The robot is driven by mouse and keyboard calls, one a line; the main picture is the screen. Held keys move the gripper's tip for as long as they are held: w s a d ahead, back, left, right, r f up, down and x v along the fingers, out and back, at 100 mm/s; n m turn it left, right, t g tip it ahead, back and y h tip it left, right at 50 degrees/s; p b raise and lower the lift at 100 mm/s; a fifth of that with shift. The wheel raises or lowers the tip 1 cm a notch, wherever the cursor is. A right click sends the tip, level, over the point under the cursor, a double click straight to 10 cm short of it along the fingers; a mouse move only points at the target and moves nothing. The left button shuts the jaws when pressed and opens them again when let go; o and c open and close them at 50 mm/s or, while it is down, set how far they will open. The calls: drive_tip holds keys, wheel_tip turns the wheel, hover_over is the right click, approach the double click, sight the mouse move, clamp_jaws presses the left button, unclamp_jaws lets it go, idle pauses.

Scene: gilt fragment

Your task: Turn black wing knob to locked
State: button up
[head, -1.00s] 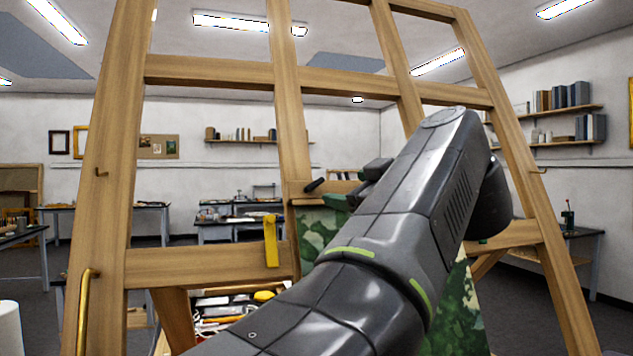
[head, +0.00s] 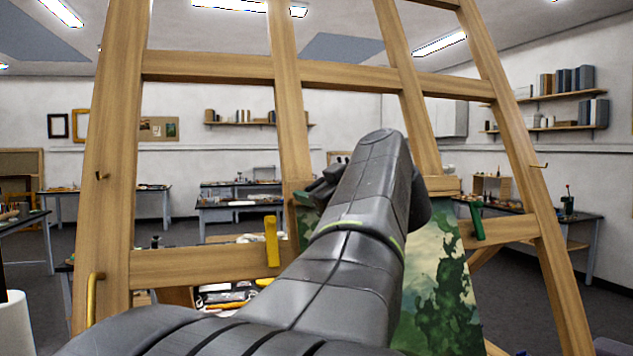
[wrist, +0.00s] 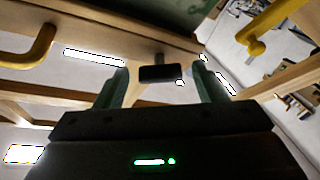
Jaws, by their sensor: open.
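The black wing knob (wrist: 160,73) shows in the wrist view as a dark, wide bar on a short stem below a wooden rail. My gripper (wrist: 163,80) is open, with one green finger on each side of the knob. Gaps show between the knob and both fingers, so it is not gripped. In the head view my arm and the dark gripper body cover the knob's place on the easel's ledge. I cannot read a locked mark on it.
The wooden easel (head: 205,68) stands close in front, its posts and crossbars around my arm. A green painted canvas (head: 440,295) is behind my arm. A yellow handle (head: 272,241), a green handle (head: 477,222) and a brass hook (head: 93,292) stick out from the frame.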

drive_tip(key=c, duration=1)
drive_tip(key=shift+a+f+m+b, duration=0.1)
drive_tip(key=shift+m+b, duration=0.3)
drive_tip(key=shift+b, duration=0.1)
drive_tip(key=m+t+h, duration=0.1)
drive_tip(key=m, duration=0.1)
drive_tip(key=m+h+b, duration=0.1)
drive_tip(key=m, duration=0.2)
drive_tip(key=shift+s+a+t+b, duration=0.1)
drive_tip(key=shift+t+b, duration=0.2)
drive_tip(key=shift+t, duration=0.1)
drive_tip(key=shift+m+h+p, duration=0.4)
drive_tip(key=shift+m+h, duration=0.3)
drive_tip(key=shift+m, duration=0.4)
